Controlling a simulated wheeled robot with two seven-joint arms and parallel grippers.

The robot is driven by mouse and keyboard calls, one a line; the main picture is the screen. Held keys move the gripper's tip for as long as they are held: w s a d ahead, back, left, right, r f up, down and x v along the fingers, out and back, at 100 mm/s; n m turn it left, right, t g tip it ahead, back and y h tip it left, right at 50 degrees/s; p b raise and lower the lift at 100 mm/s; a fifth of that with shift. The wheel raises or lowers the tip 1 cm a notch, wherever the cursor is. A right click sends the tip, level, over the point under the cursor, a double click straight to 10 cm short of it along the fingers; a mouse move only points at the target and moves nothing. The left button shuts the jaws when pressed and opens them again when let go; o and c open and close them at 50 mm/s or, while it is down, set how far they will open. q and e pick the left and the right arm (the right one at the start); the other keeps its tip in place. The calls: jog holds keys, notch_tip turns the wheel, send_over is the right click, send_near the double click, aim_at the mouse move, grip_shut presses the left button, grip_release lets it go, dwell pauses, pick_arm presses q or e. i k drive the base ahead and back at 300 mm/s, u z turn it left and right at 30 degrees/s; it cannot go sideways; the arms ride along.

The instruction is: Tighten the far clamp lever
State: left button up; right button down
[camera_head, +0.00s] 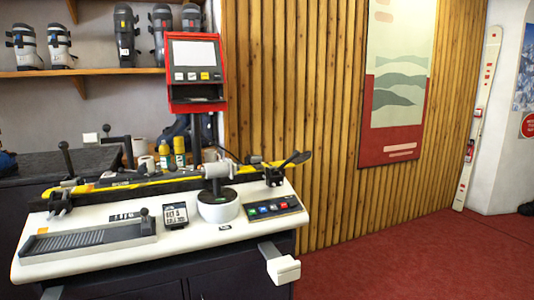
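A yellow and black ski (135,184) lies lengthwise along the white binding bench (190,236), its dark tip curving up at the right. A black clamp (273,176) is at the ski's right end; the position of its lever is too small to tell. Another dark clamp (59,203) is at the left end. A black lever with a ball knob (65,148) stands nearly upright behind that end. A second small ball-knobbed lever (107,129) shows farther back. I cannot tell which one is the far clamp lever.
A grey cylindrical unit on a white round base (219,209) stands mid-bench. A button panel (272,208) is to its right. A red display terminal (196,68) rises behind. A pale block on a bar (284,269) juts out at the front right. Red carpet (400,255) is clear at right.

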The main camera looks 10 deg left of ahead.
aim_at(296, 154)
jog(key=z, duration=0.65)
jog(key=i, duration=1.5)
jog(key=z, duration=0.35)
